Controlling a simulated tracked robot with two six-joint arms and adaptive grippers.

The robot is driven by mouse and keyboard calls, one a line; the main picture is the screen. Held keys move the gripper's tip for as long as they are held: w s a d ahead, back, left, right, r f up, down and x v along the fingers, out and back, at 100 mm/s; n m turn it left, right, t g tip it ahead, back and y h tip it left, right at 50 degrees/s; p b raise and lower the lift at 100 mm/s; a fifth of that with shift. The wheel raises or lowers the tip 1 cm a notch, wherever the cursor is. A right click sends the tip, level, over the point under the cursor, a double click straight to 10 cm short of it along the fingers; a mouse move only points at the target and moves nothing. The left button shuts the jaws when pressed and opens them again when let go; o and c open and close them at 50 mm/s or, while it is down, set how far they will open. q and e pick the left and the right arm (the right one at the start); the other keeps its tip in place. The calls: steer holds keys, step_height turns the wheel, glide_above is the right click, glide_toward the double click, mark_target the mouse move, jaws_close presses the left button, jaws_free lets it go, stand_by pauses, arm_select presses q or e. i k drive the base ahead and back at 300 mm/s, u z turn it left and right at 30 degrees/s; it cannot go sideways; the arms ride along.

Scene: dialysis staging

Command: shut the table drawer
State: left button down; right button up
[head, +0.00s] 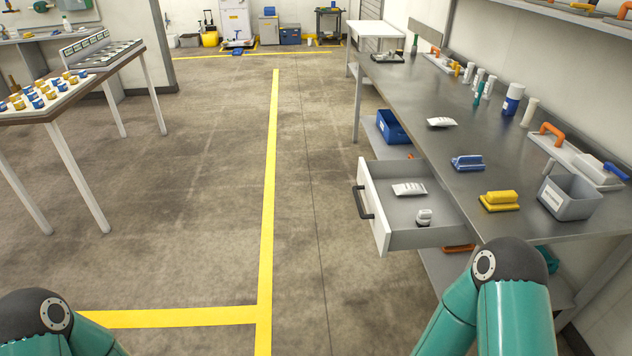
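The white table drawer (381,235) is pulled out from under the steel table (482,130) on the right and stands open toward the aisle. Its dark bar handle (363,203) is on the front panel, facing left. Inside the drawer lie a white packet (409,189) and a small white clamp-like item (424,217). Parts of my two teal arms show at the bottom left and bottom right of the head view. Both grippers are out of the picture. Nothing is seen touching the drawer or its handle.
A yellow scrubber (499,201), a blue scrubber (467,163) and a grey bin (569,197) stand on the steel table. A blue bin (393,127) sits on the lower shelf. The floor (200,200) left of the drawer is clear. Another table (75,84) stands at left.

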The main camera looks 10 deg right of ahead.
mark_target(392, 217)
steer(key=i, duration=1.25)
steer(key=z, duration=0.7)
